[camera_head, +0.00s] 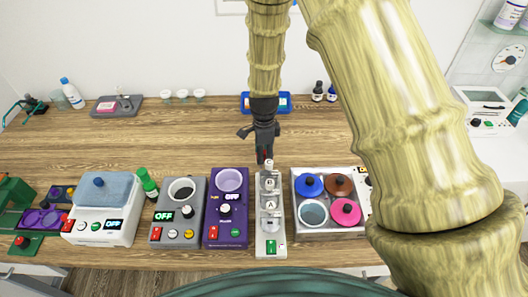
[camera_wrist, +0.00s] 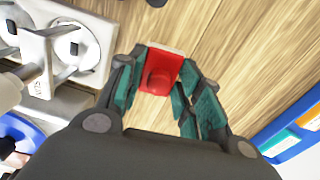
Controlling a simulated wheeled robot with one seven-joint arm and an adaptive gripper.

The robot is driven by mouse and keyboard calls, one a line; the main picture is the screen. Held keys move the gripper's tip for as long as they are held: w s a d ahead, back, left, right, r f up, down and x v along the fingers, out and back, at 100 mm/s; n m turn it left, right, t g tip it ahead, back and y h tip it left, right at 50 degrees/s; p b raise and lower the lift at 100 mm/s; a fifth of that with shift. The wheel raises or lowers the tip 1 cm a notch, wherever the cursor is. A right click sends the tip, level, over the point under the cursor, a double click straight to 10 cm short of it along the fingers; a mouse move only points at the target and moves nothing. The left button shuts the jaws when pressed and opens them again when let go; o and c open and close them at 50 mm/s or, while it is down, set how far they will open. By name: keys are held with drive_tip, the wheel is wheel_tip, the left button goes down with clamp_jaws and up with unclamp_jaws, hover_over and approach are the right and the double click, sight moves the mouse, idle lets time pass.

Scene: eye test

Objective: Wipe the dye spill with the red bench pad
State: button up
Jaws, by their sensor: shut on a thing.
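My gripper (camera_head: 264,150) points down over the bench, just behind the grey-white device with A and B dials. In the wrist view, its teal fingers (camera_wrist: 163,62) are closed on both sides of the red bench pad (camera_wrist: 159,78). In the head view the pad is mostly hidden by the gripper, with only a trace of red showing. I cannot make out a dye spill in either view. The wood around the pad looks bare in the wrist view.
The dial device (camera_head: 268,225) stands close in front of the gripper. A box with coloured lids (camera_head: 328,230) is to its right, a purple device (camera_head: 226,235) to its left. A blue tray (camera_head: 287,103) lies behind.

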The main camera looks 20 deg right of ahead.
drive_tip(key=shift+f+b, duration=0.4)
drive_tip(key=shift+f, duration=0.6)
idle(0.5)
drive_tip(key=shift+s, duration=0.1)
drive_tip(key=shift+s+a+r+p, duration=0.1)
drive_tip(key=shift+s+a+p, duration=0.1)
drive_tip(key=shift+s, duration=0.45)
drive_tip(key=shift+s+a+p, duration=0.2)
drive_tip(key=shift+s, duration=0.4)
drive_tip(key=shift+s+a+f+p, duration=0.1)
drive_tip(key=shift+s+f+p, duration=0.1)
drive_tip(key=shift+s, duration=0.15)
drive_tip(key=shift+s+a+f+p, duration=0.1)
drive_tip(key=shift+s+p, duration=0.1)
drive_tip(key=shift+s, duration=0.1)
drive_tip(key=shift+w, duration=0.15)
drive_tip(key=shift+w+d+r, duration=0.15)
drive_tip(key=shift+w, duration=0.45)
drive_tip(key=shift+w+d+r, duration=0.15)
drive_tip(key=shift+w, duration=0.4)
drive_tip(key=shift+w+d+p, duration=0.3)
drive_tip(key=shift+w, duration=0.3)
drive_tip(key=shift+r, duration=0.1)
drive_tip(key=shift+r, duration=0.1)
